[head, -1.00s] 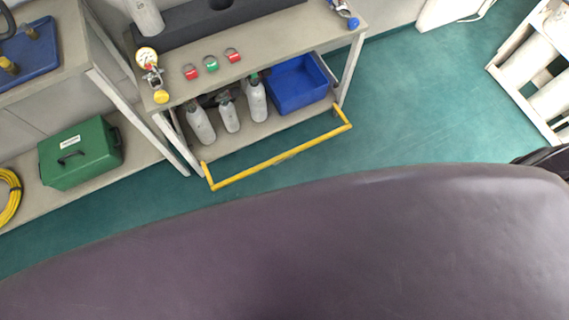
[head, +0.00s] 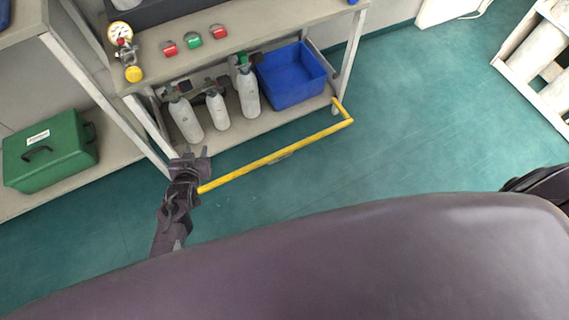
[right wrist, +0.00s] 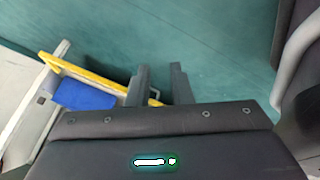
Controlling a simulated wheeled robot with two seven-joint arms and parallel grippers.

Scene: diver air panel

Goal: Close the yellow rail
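The yellow rail (head: 277,155) stands out in front of the lower shelf of the bench in the head view, swung outward over the floor. My left gripper (head: 195,152) is at the rail's left end, its two fingers apart and pointing toward the shelf; whether it touches the rail I cannot tell. The rail also shows in the right wrist view (right wrist: 85,73), running behind my right gripper (right wrist: 160,75). The right gripper's two fingers are apart with nothing clearly between them. The rail's left end is partly hidden by my left gripper.
The bench's lower shelf (head: 240,134) holds several grey cylinders (head: 249,92) and a blue bin (head: 291,76). A green case (head: 48,152) sits on a low shelf at left. A white rack (head: 540,65) stands at far right. The green floor (head: 420,120) is clear between.

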